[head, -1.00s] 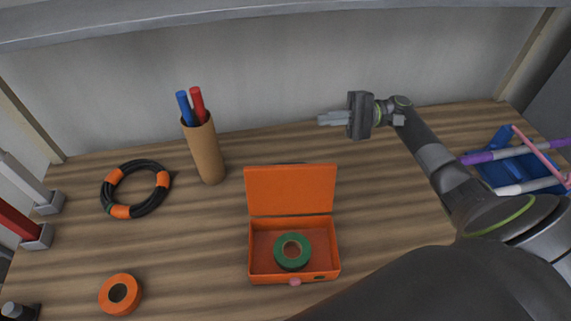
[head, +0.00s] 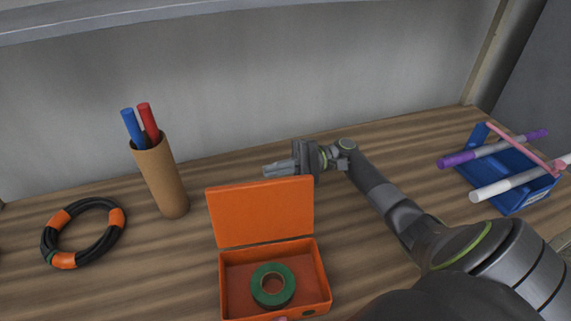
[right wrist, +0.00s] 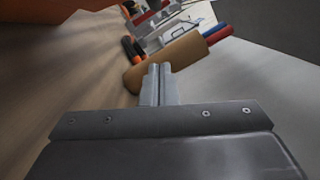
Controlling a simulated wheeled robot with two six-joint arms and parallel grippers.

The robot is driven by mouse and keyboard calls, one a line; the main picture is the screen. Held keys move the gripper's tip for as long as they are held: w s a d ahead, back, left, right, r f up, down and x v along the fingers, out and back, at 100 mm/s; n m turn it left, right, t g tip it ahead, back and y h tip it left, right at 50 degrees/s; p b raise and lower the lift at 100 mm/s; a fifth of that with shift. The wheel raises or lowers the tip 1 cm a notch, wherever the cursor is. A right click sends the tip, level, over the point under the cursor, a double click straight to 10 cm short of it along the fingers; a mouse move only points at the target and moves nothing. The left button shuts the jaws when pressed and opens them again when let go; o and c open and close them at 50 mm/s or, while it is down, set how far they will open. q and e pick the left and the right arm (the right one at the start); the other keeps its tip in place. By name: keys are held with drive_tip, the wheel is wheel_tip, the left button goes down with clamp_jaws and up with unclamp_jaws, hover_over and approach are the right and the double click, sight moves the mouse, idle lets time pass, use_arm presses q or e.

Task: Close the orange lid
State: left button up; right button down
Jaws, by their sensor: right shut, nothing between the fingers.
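The orange lid (head: 261,212) stands raised, near upright, at the back edge of an orange box (head: 321,282). A green tape roll (head: 273,285) lies inside the open box. My right gripper (head: 268,171) is shut and empty, above the table behind the lid, pointing left. In the right wrist view its fingers (right wrist: 160,84) are together, and an orange surface (right wrist: 40,8), likely the lid, shows at the top left. My left gripper is not in view.
A brown cup (head: 161,178) with a blue and a red marker stands to the left. A black-and-orange cable coil (head: 83,229) lies further left. A blue holder (head: 512,180) with pens stands at the right. The wall is close behind.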

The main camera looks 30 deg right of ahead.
drive_tip(key=s+a+r+p, duration=0.2)
drive_tip(key=a+p, duration=0.1)
drive_tip(key=a, duration=0.3)
drive_tip(key=shift+s+a+r, duration=0.15)
drive_tip(key=shift+s+r, duration=0.05)
drive_tip(key=shift+s, duration=0.05)
drive_tip(key=shift+f, duration=0.1)
